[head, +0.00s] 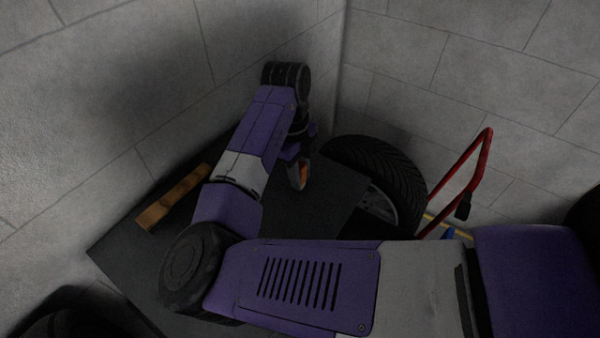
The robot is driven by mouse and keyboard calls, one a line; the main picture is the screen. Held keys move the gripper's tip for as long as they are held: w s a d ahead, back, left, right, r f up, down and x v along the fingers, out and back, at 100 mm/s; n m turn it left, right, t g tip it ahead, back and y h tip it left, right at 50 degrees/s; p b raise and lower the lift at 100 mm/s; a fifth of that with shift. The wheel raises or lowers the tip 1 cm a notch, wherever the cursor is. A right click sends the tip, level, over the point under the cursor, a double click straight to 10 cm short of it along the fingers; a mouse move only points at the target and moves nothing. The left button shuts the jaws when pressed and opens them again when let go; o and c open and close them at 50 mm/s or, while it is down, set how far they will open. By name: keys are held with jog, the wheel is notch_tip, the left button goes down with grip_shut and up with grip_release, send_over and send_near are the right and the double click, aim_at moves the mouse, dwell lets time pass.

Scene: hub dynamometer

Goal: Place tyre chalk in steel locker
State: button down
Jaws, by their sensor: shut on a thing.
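My gripper (298,178) points down over the dark flat top (325,205) of a table or cabinet near the wall corner. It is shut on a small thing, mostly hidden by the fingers. A bit of orange (304,172) shows at the fingers; I cannot tell whether it is the tyre chalk or part of the gripper. Whether the fingertips touch the dark top is unclear. I cannot make out a steel locker in this view.
A brown wooden block (172,197) lies on the dark top at the left. A tyre on a rim (383,172) stands behind its right edge. A red bar frame (472,172) rises at the right. Grey block walls (265,45) close the corner. Another tyre (70,318) shows at lower left.

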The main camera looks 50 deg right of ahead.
jog(key=shift+f, duration=0.2)
jog(key=c, duration=1.2)
grip_release()
jog(key=shift+r, duration=0.1)
jog(key=shift+o, duration=0.2)
jog(key=r, duration=0.4)
jog(key=w+r+b, duration=0.1)
jog(key=r, duration=0.7)
jog(key=shift+w+r, duration=0.15)
jog(key=shift+w, duration=0.05)
